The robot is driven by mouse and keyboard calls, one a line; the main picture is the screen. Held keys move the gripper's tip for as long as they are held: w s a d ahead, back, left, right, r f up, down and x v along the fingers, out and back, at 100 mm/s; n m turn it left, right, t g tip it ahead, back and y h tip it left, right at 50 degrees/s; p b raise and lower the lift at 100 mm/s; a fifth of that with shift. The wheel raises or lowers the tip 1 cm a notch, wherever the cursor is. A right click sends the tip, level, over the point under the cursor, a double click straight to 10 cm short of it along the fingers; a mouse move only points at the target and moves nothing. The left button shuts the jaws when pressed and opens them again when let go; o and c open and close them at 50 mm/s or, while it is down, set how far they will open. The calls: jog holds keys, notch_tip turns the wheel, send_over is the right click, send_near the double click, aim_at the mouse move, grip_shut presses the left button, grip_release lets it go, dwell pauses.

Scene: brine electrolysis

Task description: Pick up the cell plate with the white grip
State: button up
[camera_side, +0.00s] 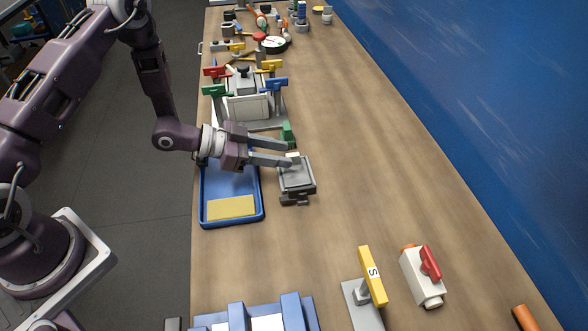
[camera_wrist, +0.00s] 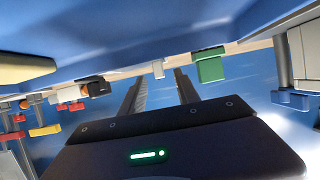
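The cell plate (camera_side: 297,178) is a dark grey slab on the bench, just right of the blue tray. Its small white grip (camera_side: 294,156) is at its upper end, by the tip of my gripper's nearer finger. My gripper (camera_side: 291,151) is low over the tray's upper edge, its two long fingers pointing right and spread apart. In the wrist view my gripper (camera_wrist: 160,75) is open, with a small pale piece (camera_wrist: 158,68), apparently the grip, showing between the fingertips. I cannot tell whether a finger touches it.
A green handle (camera_side: 287,131) stands close beyond the fingers, with a clamp fixture (camera_side: 247,108) behind. A yellow S-marked handle (camera_side: 371,276) and a red-handled valve (camera_side: 424,279) stand nearer. The bench right of the plate is clear.

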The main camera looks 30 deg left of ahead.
jog(key=shift+w+d+f, duration=0.1)
jog(key=shift+w+d, duration=0.4)
jog(key=shift+d, duration=0.3)
jog(key=shift+w+d+f, duration=0.15)
jog(key=shift+w+f, duration=0.15)
jog(key=shift+w, duration=0.1)
jog(key=shift+s+r, duration=0.1)
jog(key=shift+s, duration=0.05)
jog(key=shift+c, duration=0.2)
jog(key=shift+a, duration=0.2)
grip_shut()
